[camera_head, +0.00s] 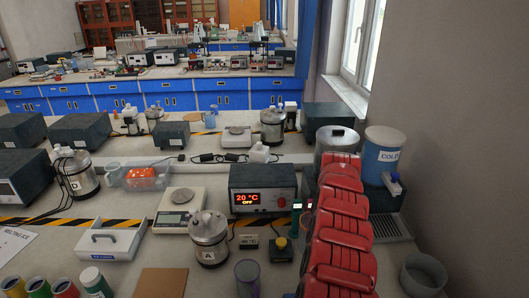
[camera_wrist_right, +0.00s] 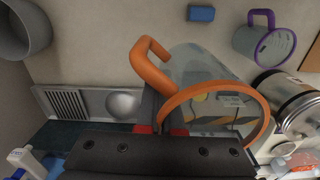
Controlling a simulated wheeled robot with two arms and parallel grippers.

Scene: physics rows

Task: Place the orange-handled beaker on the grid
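The orange-handled beaker (camera_wrist_right: 213,94) is clear, with an orange rim and handle, and fills the middle of the right wrist view. My right gripper (camera_wrist_right: 163,118) is closed around its handle side; the contact is partly hidden by the fingers. Whether the beaker is clear of the bench I cannot tell. The grid (camera_wrist_right: 66,104) is a slotted grey drain plate to the left of the gripper in that view, with a silver dome beside it. In the head view the grid (camera_head: 393,229) lies right of my red right arm, which hides the beaker and gripper. My left gripper is not in view.
A grey bowl (camera_head: 423,272) stands in front of the grid, and a blue COLD container (camera_head: 382,150) behind it. A 20 °C control box (camera_head: 262,190), flask A (camera_head: 209,238) and a purple-rimmed mug (camera_head: 247,275) stand left of my arm. The wall bounds the right side.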

